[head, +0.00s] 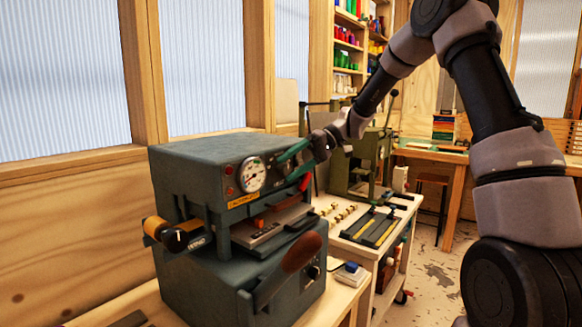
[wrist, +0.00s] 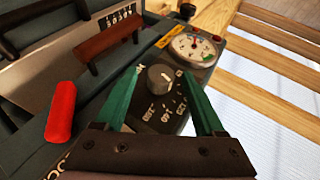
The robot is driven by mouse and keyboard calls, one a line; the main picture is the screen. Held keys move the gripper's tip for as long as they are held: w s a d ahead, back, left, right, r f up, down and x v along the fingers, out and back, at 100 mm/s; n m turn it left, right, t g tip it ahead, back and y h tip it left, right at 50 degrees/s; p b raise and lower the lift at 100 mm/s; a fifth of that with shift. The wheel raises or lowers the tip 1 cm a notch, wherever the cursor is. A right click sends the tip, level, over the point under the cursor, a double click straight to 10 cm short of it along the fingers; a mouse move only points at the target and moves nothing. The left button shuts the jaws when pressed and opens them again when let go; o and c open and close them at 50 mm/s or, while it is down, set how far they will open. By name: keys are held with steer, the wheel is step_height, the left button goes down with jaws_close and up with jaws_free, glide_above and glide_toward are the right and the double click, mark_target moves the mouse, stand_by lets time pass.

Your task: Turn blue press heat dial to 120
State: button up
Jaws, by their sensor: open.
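The blue-grey press (head: 205,165) stands on a wooden bench with a white gauge (head: 252,174) on its upper front. Its heat dial (wrist: 160,78) is a dark round knob with a pale pointer mark, on a black plate with white numbers. The numbers are upside down and too small to read surely in the wrist view. My gripper (head: 287,158) is at the right of the gauge and hides the dial in the head view. In the wrist view its green fingers (wrist: 163,75) are open, one on each side of the dial, with visible gaps.
A red grip (wrist: 61,112) sticks out beside the dial. A brown-ended lever (head: 301,253) and a black-orange handle (head: 173,236) jut from the press front. A green press (head: 362,170) stands behind on a cart. The wall with windows is close behind.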

steer(key=v, duration=1)
steer(key=shift+d+r, duration=0.25)
steer(key=shift+d, duration=0.1)
steer(key=shift+w, duration=0.1)
steer(key=s+d+r+m+t+h, duration=0.2)
steer(key=s+d+m+t+h, duration=0.1)
steer(key=s, duration=0.5)
steer(key=s+d+r+m+t+h, duration=0.2)
steer(key=s+d+m+t+h, duration=0.1)
steer(key=s+d+m+t, duration=0.2)
steer(key=s+d+r+m+t+h, duration=0.2)
steer(key=s+d, duration=0.6)
steer(key=s, duration=0.4)
steer(key=m+t+h, duration=0.1)
steer(key=m+t, duration=0.1)
steer(key=t, duration=0.1)
steer(key=shift+s, duration=0.25)
